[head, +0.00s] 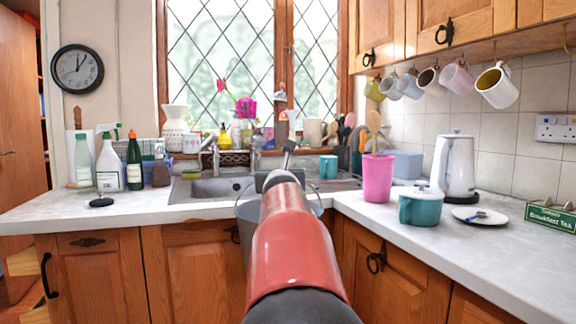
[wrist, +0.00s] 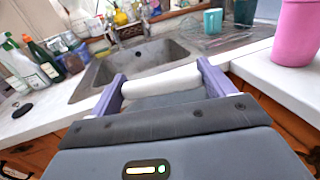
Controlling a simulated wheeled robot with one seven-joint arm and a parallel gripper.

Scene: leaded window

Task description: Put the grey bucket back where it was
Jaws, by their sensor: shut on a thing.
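The grey bucket (head: 246,222) is mostly hidden behind my red arm in the head view. Parts of its rim and side show left and right of the arm, in front of the counter edge by the sink. My gripper (head: 280,178) is above it, its fingertips hidden in the head view. In the wrist view my gripper (wrist: 160,84) has its two purple fingers closed on the white grip of the bucket's handle. A grey-blue part of the bucket (wrist: 168,99) shows below the grip. The bucket's bottom is hidden.
The grey sink (head: 212,187) lies just behind the gripper. A pink cup (head: 377,180), a teal pot (head: 420,207) and a white kettle (head: 455,168) stand on the right counter. Several bottles (head: 109,165) and a black disc (head: 101,202) are on the left.

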